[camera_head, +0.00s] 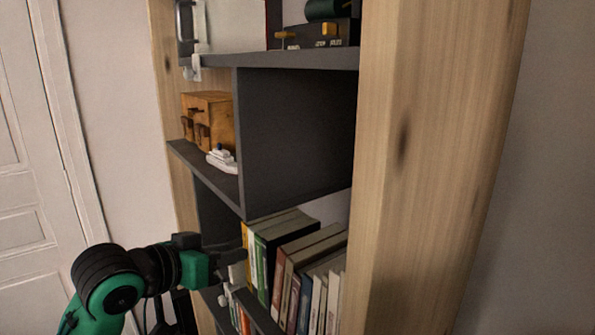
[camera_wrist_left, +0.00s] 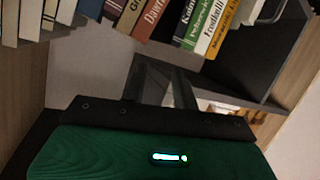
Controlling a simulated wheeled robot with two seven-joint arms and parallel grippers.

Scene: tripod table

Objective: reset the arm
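My left arm reaches in from the lower left in the head view, green and black. My left gripper (camera_head: 226,260) is at the lower compartment of the bookshelf, in front of or beside the row of books (camera_head: 283,262). In the left wrist view, the two dark fingers of the left gripper (camera_wrist_left: 165,75) stand apart, with no object seen between them. The books (camera_wrist_left: 205,28) show beyond the fingertips; whether the fingers touch anything cannot be told. My right gripper is in neither view.
The bookshelf has a thick wooden side post (camera_head: 420,170) and dark shelf boards (camera_head: 295,135). A wooden box (camera_head: 213,112) and a small white toy boat (camera_head: 222,160) stand on the middle shelf. A white door (camera_head: 30,190) is at the left.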

